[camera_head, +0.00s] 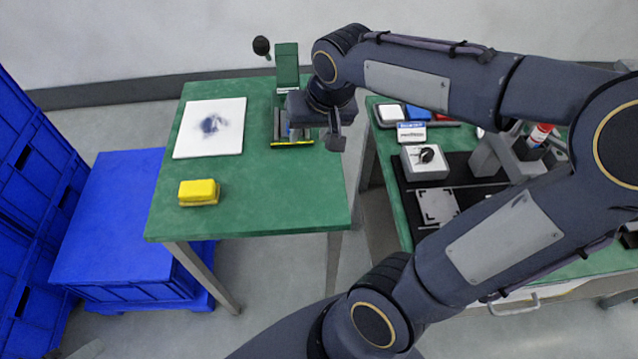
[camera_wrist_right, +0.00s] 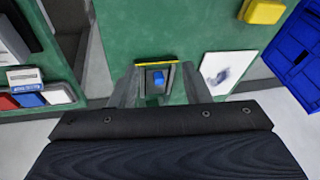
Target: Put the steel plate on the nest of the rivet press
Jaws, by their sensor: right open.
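The rivet press is a green upright (camera_head: 287,66) with a black ball on a lever, at the back of the left green table. Its low bed has a yellow-and-black front edge (camera_head: 292,144), which also shows in the right wrist view (camera_wrist_right: 156,64). My right gripper (camera_head: 316,135) is over the press bed, open, its fingers apart on either side of the bed in the right wrist view (camera_wrist_right: 157,88). A grey surface with a small blue part (camera_wrist_right: 158,78) shows between the fingers. I cannot tell whether this grey surface is the steel plate or the nest. My left gripper is out of view.
A white smudged sheet (camera_head: 210,128) and a yellow block (camera_head: 199,192) lie on the left table. The right table holds small bins (camera_head: 390,115), a grey box with a black knob (camera_head: 425,163) and a marked pale square (camera_head: 438,206). Blue crates (camera_head: 120,215) stand left.

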